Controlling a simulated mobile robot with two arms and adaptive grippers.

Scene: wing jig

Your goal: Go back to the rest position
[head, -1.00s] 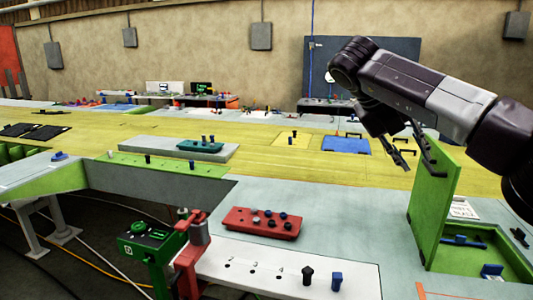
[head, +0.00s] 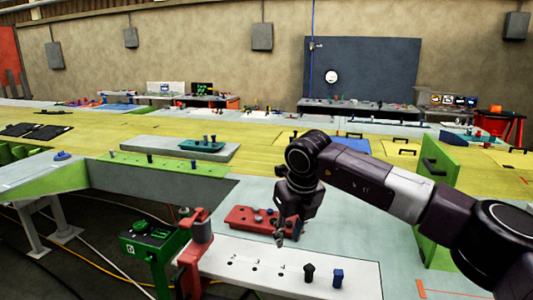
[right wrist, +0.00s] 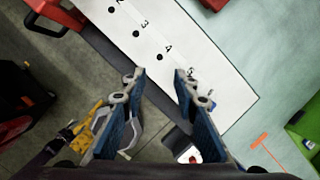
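My right gripper (head: 285,236) hangs pointing down at the end of my right arm, in front of the red block and near the white numbered board (head: 245,256) in the head view. In the right wrist view the right gripper (right wrist: 160,82) has its two fingers well apart with nothing held between them. The white board (right wrist: 205,60) with its row of numbered holes lies beyond the fingertips there. My left gripper is in neither view.
A black peg (head: 308,273) and a blue peg (head: 338,278) stand on the white board. A red block with pegs (head: 246,219) lies behind it. A green upright panel (head: 435,215) is at the right, partly hidden by my arm. A red clamp (head: 192,255) stands at the left.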

